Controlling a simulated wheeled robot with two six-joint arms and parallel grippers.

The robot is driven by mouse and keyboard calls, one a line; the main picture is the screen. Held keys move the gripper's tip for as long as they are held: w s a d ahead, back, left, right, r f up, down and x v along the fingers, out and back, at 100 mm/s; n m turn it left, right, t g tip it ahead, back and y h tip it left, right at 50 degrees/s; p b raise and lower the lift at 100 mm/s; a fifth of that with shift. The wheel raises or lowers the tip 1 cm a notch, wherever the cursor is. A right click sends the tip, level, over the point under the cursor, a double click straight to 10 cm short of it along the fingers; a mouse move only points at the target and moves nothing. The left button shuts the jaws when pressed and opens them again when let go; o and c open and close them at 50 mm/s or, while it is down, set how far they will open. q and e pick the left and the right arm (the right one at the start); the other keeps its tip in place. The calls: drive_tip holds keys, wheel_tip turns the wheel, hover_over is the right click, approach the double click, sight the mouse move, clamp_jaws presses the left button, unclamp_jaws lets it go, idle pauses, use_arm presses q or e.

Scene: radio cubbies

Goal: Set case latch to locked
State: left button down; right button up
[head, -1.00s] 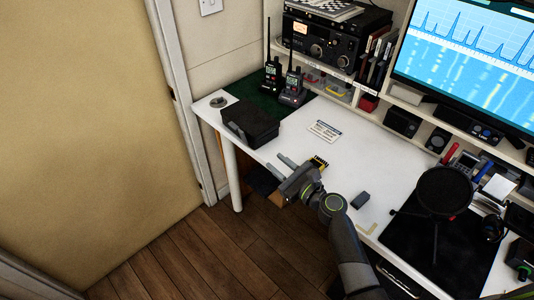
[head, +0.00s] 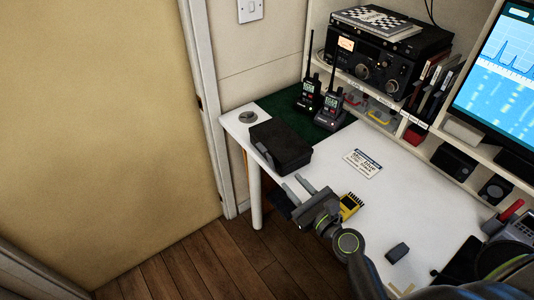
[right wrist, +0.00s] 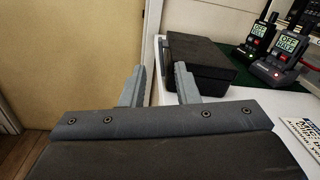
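The black case (head: 281,147) lies closed on the white desk near its left end. It also shows in the right wrist view (right wrist: 205,62), just beyond the fingers. My right gripper (head: 303,183) is open and empty at the desk's front edge, near the case's front right corner. In the right wrist view its two fingers (right wrist: 158,84) are apart, and the right finger overlaps the case's near left end. My left gripper is not in view.
Two radios (head: 318,102) stand on a green mat (head: 283,105) behind the case. A printed card (head: 363,164), a yellow device (head: 350,206) and a small dark block (head: 397,250) lie on the desk (head: 395,195). Shelves hold a large radio (head: 373,60). Open floor (head: 215,257) lies in front.

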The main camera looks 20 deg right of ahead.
sight(269, 157)
drive_tip(key=x, duration=1.2)
drive_tip(key=shift+w+a+f, duration=0.1)
drive_tip(key=shift+w, duration=0.25)
drive_tip(key=shift+p, duration=0.3)
clamp_jaws()
